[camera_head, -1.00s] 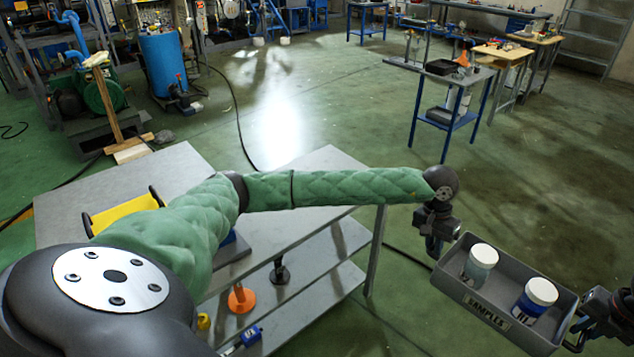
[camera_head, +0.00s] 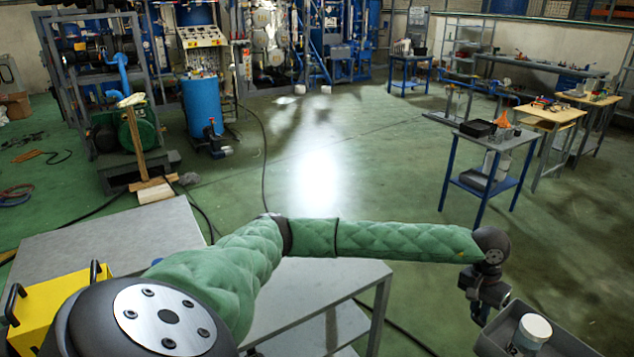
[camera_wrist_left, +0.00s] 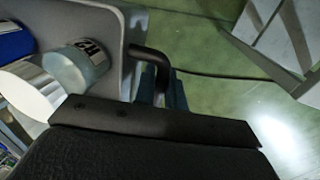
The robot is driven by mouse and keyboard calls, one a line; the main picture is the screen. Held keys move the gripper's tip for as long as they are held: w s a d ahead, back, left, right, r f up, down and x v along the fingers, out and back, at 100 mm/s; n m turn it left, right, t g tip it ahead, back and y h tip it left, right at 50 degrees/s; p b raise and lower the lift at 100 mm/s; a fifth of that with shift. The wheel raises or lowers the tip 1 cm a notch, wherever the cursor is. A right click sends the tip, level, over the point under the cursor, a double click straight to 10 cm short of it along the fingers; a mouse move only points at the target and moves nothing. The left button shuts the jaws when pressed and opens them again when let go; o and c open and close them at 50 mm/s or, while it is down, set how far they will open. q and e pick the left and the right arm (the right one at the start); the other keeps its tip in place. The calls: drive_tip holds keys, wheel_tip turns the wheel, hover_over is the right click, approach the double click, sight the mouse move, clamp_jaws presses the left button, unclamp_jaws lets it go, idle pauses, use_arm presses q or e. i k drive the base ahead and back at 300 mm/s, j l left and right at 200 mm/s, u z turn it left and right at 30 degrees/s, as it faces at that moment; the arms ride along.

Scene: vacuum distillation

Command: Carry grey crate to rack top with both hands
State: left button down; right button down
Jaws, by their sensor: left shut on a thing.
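The grey crate (camera_head: 503,326) shows only in part at the bottom right of the head view, its near side cut off by the frame edge. A white-lidded jar (camera_head: 535,329) stands in it. My left gripper (camera_head: 482,311) is shut on the crate's left end. In the left wrist view the crate wall (camera_wrist_left: 122,62) and its dark handle (camera_wrist_left: 152,56) lie at the jaws, with a pale jar (camera_wrist_left: 82,66) and a blue jar (camera_wrist_left: 14,42) inside. The grey rack (camera_head: 130,238) stands at the lower left, its top partly behind my left arm. My right gripper is out of view.
A yellow box (camera_head: 58,302) with black handles is on the rack's left part. A small blue-legged table (camera_head: 492,140) with a black tray stands at the back right. A dark cable crosses the floor. Open green floor (camera_head: 400,215) lies beyond the rack.

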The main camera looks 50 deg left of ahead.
sight(285, 271)
drive_tip(key=i, duration=0.9)
drive_tip(key=i+l+u, duration=0.1)
drive_tip(key=i+u, duration=0.15)
drive_tip(key=i, duration=0.45)
drive_tip(key=u, duration=2.7)
